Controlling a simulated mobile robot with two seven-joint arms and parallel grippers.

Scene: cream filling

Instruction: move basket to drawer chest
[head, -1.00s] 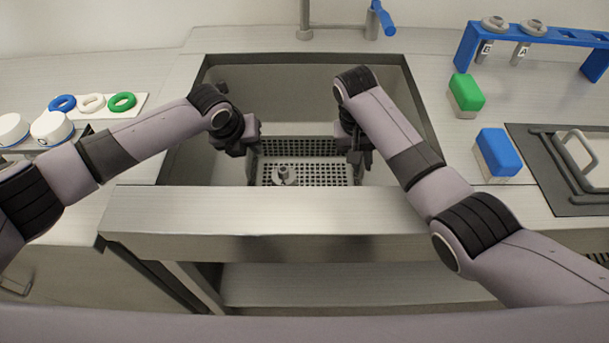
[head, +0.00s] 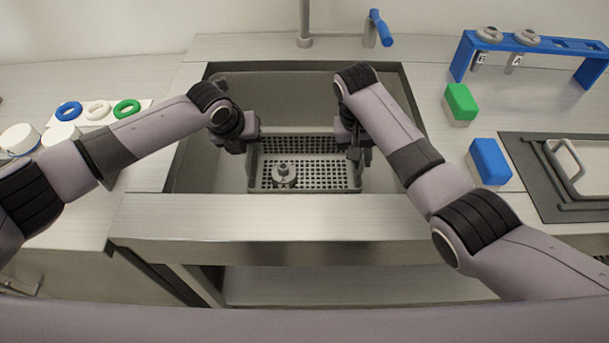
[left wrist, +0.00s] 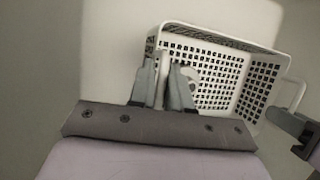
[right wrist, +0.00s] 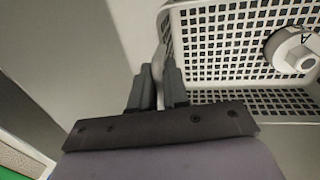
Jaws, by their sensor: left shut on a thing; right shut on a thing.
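The grey perforated basket (head: 320,180) is in the sink in the head view, with a metal part marked A (head: 284,174) inside it. My left gripper (head: 250,143) is at the basket's left side, and my right gripper (head: 357,152) is at its right side. In the left wrist view the left gripper (left wrist: 163,85) is shut on the basket's handle beside its wall (left wrist: 205,50). In the right wrist view the right gripper (right wrist: 158,88) is shut at the near handle of the basket (right wrist: 225,50); the part (right wrist: 293,50) lies inside. No drawer chest can be made out.
The sink (head: 210,170) surrounds the basket, with its front edge (head: 300,215) close before it. A blue rack (head: 530,42), a green sponge (head: 460,102), a blue sponge (head: 489,160) and a dark tray (head: 540,200) are at right. Coloured rings (head: 98,109) are at left.

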